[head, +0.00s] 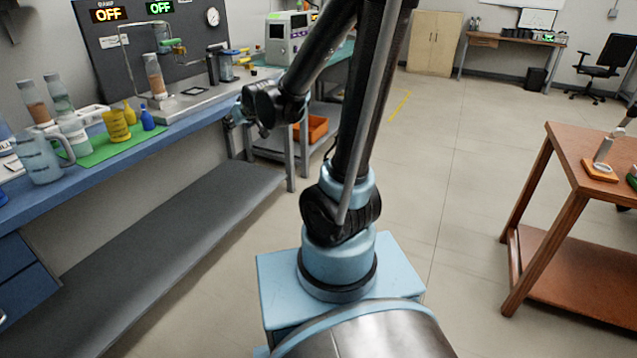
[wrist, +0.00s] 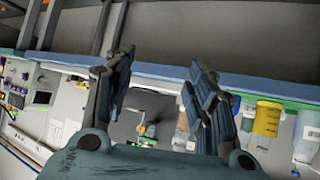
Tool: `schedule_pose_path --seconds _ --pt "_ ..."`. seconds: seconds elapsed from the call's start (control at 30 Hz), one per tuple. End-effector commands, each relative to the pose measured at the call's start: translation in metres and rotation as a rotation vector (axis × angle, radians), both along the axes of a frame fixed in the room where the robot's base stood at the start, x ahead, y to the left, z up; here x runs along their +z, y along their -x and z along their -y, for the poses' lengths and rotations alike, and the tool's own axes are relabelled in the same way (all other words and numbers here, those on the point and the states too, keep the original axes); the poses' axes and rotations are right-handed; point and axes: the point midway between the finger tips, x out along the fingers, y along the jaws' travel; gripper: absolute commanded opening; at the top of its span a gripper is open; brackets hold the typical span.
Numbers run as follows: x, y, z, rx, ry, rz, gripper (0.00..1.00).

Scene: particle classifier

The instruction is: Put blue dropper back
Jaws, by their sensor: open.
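A small blue dropper bottle (head: 147,120) stands upright at the right end of the green mat (head: 98,152) on the left bench, beside a yellow dropper bottle (head: 130,114) and a yellow beaker (head: 117,126). In the wrist view, the yellow beaker (wrist: 267,118) shows at the right, with a small blue shape beside it, partly behind a finger; I cannot tell if this is the dropper. My gripper (wrist: 163,70) is open with nothing between its fingers. It is near the bench's front edge, to the right of the mat and apart from the dropper.
A clear jug (head: 40,160) and sample bottles stand left of the mat. A metal rig holding a brown-filled column (head: 155,76) stands behind to the right. A grey shelf (head: 160,250) runs below the bench. A wooden table (head: 565,150) is at right; the floor between is clear.

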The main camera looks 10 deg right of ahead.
Motion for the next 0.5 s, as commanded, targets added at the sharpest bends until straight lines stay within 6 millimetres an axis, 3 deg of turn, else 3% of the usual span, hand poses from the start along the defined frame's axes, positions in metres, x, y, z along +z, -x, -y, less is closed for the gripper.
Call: schedule_pose_path --seconds 0.03,0.2,0.5 --pt "-0.002 0.011 0.017 -0.024 0.014 -0.033 0.51" --pt "-0.012 0.048 0.064 -0.089 0.058 -0.149 0.51" --pt "-0.034 0.13 0.133 -0.197 0.112 -0.364 0.51"
